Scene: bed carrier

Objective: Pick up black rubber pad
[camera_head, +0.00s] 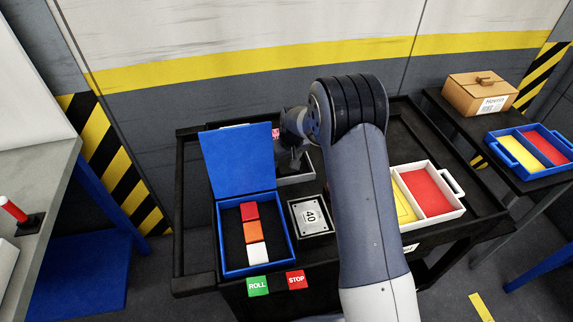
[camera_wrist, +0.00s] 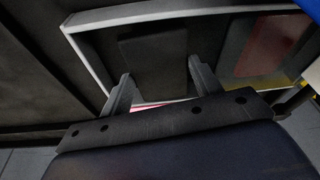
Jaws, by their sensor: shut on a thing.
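The black rubber pad (camera_wrist: 152,48) shows in the wrist view as a dark, flat rectangle between the two grey fingers of my gripper (camera_wrist: 160,68). The fingers are shut on its two sides. The pad is over or inside a light-rimmed tray (camera_wrist: 105,17); its exact height is hard to tell. In the head view my gripper (camera_head: 293,157) points down at the white tray (camera_head: 311,167) at the back of the black cart. There the pad cannot be made out, and my arm hides part of the tray.
On the cart, an open blue box (camera_head: 222,230) holds red, orange and white blocks. A metal plate marked 40 (camera_head: 311,216) lies beside it. A white tray with yellow and red sections (camera_head: 456,212) stands right. A cardboard box (camera_head: 470,98) and blue tray (camera_head: 500,153) are farther right.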

